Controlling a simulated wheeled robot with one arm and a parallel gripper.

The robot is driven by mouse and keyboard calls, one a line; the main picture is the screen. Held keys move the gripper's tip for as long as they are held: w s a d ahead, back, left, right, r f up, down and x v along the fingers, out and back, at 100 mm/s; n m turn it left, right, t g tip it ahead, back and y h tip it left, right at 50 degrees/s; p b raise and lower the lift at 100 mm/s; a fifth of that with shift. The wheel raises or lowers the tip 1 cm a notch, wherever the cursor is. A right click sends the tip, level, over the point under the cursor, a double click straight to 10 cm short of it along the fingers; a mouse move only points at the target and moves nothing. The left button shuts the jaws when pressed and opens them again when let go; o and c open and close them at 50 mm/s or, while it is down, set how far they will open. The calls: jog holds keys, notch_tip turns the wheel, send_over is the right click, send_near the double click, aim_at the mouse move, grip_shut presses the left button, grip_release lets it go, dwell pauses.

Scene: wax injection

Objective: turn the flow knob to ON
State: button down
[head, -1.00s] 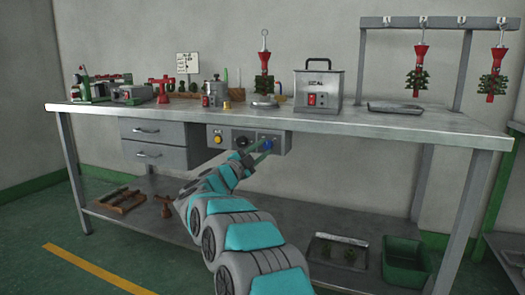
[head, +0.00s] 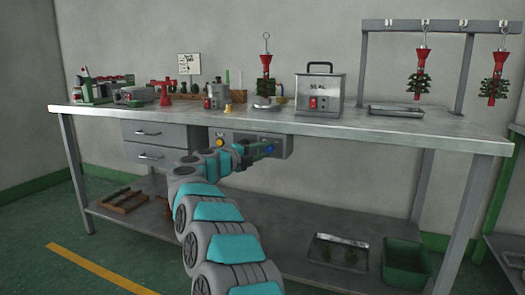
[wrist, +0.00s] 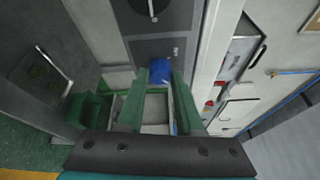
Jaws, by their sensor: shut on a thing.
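A grey control panel (head: 285,146) hangs under the front edge of the workbench. It has a yellow button (head: 219,143) at its left, a dark dial that shows in the wrist view (wrist: 142,8), and a blue knob at its right (head: 268,151). The blue knob also shows in the wrist view (wrist: 158,72), between the green fingertips. My gripper (head: 262,151) reaches to it from the left, shut on the blue knob. In the wrist view my gripper (wrist: 159,80) covers part of the knob. Its pointer and any ON mark cannot be read.
The steel workbench (head: 390,125) is above the panel, with drawers (head: 155,144) to its left. A grey SEAL box (head: 320,93) stands on top. A green bin (head: 405,265) and a tray (head: 338,252) are on the lower shelf.

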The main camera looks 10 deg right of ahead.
jog(key=shift+m, duration=0.3)
jog(key=c, duration=0.6)
grip_release()
jog(key=shift+o, duration=0.2)
jog(key=v, duration=0.7)
jog(key=shift+s+a, duration=0.25)
jog(key=shift+a, duration=0.1)
